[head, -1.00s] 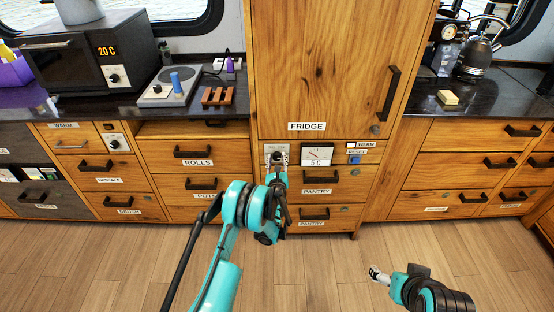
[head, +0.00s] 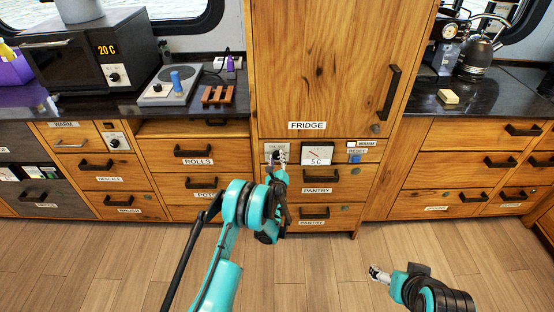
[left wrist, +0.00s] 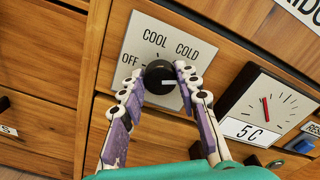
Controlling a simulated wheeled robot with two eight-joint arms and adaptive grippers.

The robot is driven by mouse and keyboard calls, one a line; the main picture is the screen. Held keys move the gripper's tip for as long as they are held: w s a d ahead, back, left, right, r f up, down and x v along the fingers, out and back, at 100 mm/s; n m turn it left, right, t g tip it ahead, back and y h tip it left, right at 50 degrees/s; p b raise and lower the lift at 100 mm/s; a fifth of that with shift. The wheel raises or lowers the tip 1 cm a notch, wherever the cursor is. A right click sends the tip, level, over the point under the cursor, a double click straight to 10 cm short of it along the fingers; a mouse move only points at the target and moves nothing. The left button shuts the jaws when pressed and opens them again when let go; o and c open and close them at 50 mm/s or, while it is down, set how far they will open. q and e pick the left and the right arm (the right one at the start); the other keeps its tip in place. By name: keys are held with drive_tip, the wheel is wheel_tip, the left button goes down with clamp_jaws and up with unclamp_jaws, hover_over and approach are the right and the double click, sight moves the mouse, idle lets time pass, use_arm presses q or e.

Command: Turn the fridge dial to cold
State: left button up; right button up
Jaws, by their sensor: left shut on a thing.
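The fridge dial is a black round knob (left wrist: 157,74) on a pale plate (left wrist: 140,45) marked OFF, COOL and COLD. In the left wrist view its white pointer line points right, past the COLD label. My left gripper (head: 280,156) is at the plate below the fridge door. In the left wrist view its fingers lie on both sides of the knob, shut on it. In the head view the gripper hides the knob. My right gripper (head: 379,274) hangs low over the floor at the right, well away from the dial; its fingers are too small to read.
A gauge (head: 317,155) labelled 5 C sits just right of the dial, with a blue reset button (head: 354,159) beyond it. The fridge door (head: 325,70) above is shut. Pantry drawers with black handles (head: 320,179) lie below. The wooden floor in front is clear.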

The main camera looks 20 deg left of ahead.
sight(277, 134)
use_arm(q)
drive_tip(key=n, duration=0.7)
drive_tip(key=shift+a, duration=0.1)
idle(0.5)
drive_tip(key=o, duration=1.2)
drive_tip(key=shift+c, duration=0.2)
drive_tip(key=r, duration=0.9)
drive_tip(key=shift+d+r, duration=0.15)
drive_tip(key=shift+d, duration=0.15)
drive_tip(key=shift+a+r, duration=0.2)
drive_tip(key=shift+r, duration=0.15)
